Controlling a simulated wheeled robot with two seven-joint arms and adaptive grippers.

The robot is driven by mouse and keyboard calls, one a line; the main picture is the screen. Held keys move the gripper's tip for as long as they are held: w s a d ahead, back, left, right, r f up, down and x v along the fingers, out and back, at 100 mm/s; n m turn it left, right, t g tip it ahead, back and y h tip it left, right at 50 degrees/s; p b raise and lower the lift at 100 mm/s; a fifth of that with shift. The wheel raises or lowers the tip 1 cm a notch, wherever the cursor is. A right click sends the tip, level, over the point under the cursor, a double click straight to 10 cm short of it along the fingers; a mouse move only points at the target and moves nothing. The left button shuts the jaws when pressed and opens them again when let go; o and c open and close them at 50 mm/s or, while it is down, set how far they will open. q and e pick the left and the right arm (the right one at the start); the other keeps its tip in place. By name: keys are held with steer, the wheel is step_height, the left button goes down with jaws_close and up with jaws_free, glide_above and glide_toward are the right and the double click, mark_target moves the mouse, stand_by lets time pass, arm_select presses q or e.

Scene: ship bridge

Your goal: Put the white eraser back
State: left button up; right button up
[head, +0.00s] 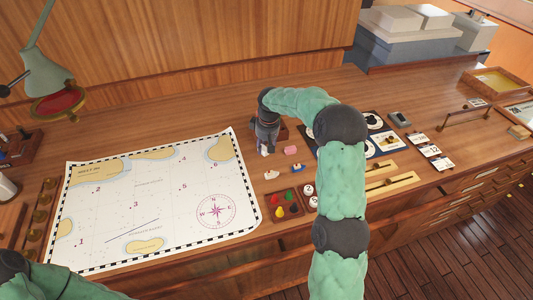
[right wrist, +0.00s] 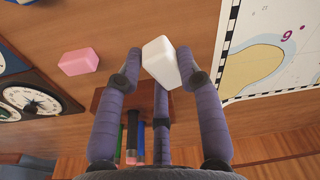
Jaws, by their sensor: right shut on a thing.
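The white eraser (right wrist: 160,62) is a small white block between the fingertips of my right gripper (right wrist: 158,66) in the right wrist view. The gripper is shut on it. In the head view my right gripper (head: 265,142) points down at the desk just right of the chart, and a bit of white shows at its tips. I cannot tell how far the eraser is above the desk. A pink eraser (head: 291,150) lies just right of the gripper; it also shows in the right wrist view (right wrist: 78,60). My left gripper is out of view.
The chart (head: 140,205) covers the desk's left side. A tray of coloured pieces (head: 284,203) is at the front edge. A brown pen holder (right wrist: 108,104) stands close to the gripper. Instrument dials (right wrist: 32,100) lie beyond the pink eraser. A green lamp (head: 47,75) stands far left.

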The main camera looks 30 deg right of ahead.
mark_target(266, 158)
steer(key=shift+w+d+f, duration=0.3)
steer(key=shift+d+f, duration=0.05)
steer(key=shift+f, duration=0.2)
steer(key=shift+w+d+f, duration=0.3)
steer(key=shift+f, duration=0.2)
step_height(266, 158, down, 3)
steer(key=shift+w+f+b, duration=0.1)
steer(key=shift+b, duration=0.3)
steer(key=o, duration=0.6)
steer(key=shift+f, duration=0.15)
steer(key=o, duration=0.4)
